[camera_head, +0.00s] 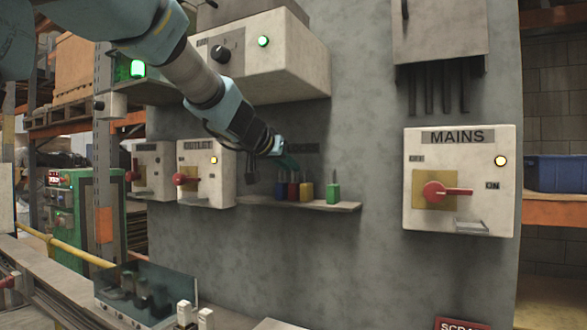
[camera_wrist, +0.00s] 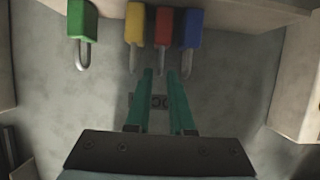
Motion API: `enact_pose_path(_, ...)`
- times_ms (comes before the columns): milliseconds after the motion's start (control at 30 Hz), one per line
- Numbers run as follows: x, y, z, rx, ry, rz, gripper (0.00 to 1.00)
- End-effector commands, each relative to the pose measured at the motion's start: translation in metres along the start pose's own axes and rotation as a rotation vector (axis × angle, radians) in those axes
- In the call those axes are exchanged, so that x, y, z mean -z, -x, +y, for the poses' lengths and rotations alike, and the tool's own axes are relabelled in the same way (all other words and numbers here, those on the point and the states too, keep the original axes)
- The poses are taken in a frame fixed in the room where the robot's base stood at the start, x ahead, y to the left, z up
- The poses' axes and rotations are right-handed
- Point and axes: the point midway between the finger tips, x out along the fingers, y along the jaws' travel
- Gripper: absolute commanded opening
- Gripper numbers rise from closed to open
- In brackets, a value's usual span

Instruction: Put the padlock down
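Several padlocks stand on a narrow wall shelf (camera_head: 343,207) with their shackles up: a blue one (camera_head: 281,190), a red one (camera_head: 293,191), a yellow one (camera_head: 306,191) and, set apart at right, a green one (camera_head: 333,194). The wrist view shows them upside down: green (camera_wrist: 81,20), yellow (camera_wrist: 135,24), red (camera_wrist: 163,26) and blue (camera_wrist: 190,28). My gripper (camera_wrist: 161,74) has two teal fingers with a clear gap and nothing visibly held between them. Its tips are near the red and blue shackles. In the head view my gripper (camera_head: 287,162) is just above the shelf.
Left of the shelf are the OUTLET switch box (camera_head: 207,173) and another red-handled box (camera_head: 152,170). The MAINS box (camera_head: 461,181) is at right. A large control box (camera_head: 262,60) juts out above. The wall between shelf and MAINS box is clear.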

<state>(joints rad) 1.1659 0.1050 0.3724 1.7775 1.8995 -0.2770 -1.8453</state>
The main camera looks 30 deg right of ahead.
Motion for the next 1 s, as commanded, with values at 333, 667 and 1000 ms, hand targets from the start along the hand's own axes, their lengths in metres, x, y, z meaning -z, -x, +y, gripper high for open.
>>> enact_pose_path(333, 0.003, 0.069, -0.001, 0.0, 0.002, 0.001, 0.21)
enact_pose_path(667, 0.0, 0.083, 0.0, 0.0, 0.0, -0.001, 0.21)
enact_pose_path(1000, -0.052, 0.087, -0.077, 0.192, 0.078, -0.041, 0.21)
